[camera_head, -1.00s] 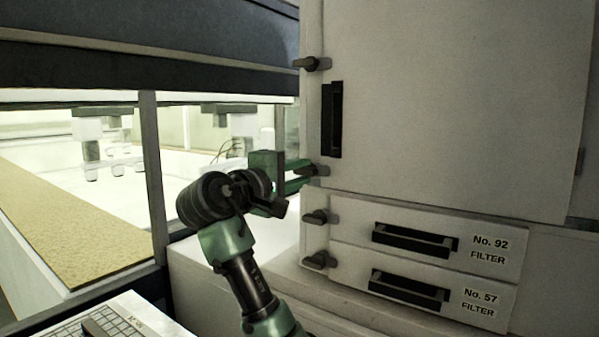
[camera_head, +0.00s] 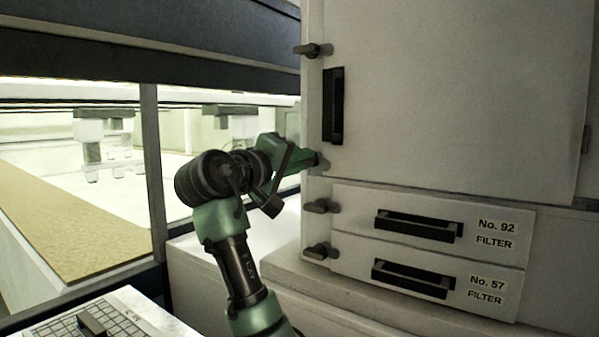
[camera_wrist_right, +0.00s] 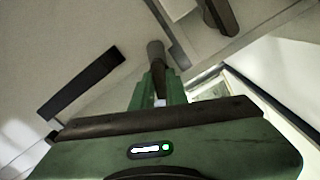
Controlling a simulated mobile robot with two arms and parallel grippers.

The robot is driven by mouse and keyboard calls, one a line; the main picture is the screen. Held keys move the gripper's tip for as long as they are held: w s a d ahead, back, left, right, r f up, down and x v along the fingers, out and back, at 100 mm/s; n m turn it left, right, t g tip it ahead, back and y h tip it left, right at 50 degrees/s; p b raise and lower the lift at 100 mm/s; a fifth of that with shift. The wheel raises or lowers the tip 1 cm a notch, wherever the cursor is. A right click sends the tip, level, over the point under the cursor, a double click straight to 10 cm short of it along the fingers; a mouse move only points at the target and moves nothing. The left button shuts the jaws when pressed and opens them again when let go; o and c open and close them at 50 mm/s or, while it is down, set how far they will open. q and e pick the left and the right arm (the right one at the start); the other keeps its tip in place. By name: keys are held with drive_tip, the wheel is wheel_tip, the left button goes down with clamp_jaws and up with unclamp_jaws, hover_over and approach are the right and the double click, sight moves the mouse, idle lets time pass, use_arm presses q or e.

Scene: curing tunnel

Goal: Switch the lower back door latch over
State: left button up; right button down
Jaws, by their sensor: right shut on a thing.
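The tall pale cabinet door (camera_head: 450,100) is shut, with a dark latch at the top and another at the bottom of its left edge. The lower door latch (camera_head: 321,160) is mostly hidden behind my right gripper (camera_head: 308,163) in the head view. In the right wrist view the latch (camera_wrist_right: 156,50) is a grey, rounded knob. The green fingers of my right gripper (camera_wrist_right: 159,88) are shut on it. My left gripper is not in view.
The upper door latch (camera_head: 313,50) and the dark door handle (camera_head: 334,106) are above my right gripper. Below the door are two filter drawers, No. 92 (camera_head: 495,233) and No. 57 (camera_head: 487,289), with their own latches. A windowed tunnel (camera_head: 60,220) lies left.

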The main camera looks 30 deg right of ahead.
drive_tip(key=shift+r+m+b, duration=0.15)
drive_tip(key=shift+m+b, duration=2.6)
drive_tip(key=shift+m, duration=3.65)
drive_tip(key=c, duration=1.4)
unclamp_jaws()
drive_tip(key=shift+d, duration=0.1)
drive_tip(key=b+v, duration=0.3)
drive_tip(key=v, duration=0.4)
drive_tip(key=shift+a, duration=0.2)
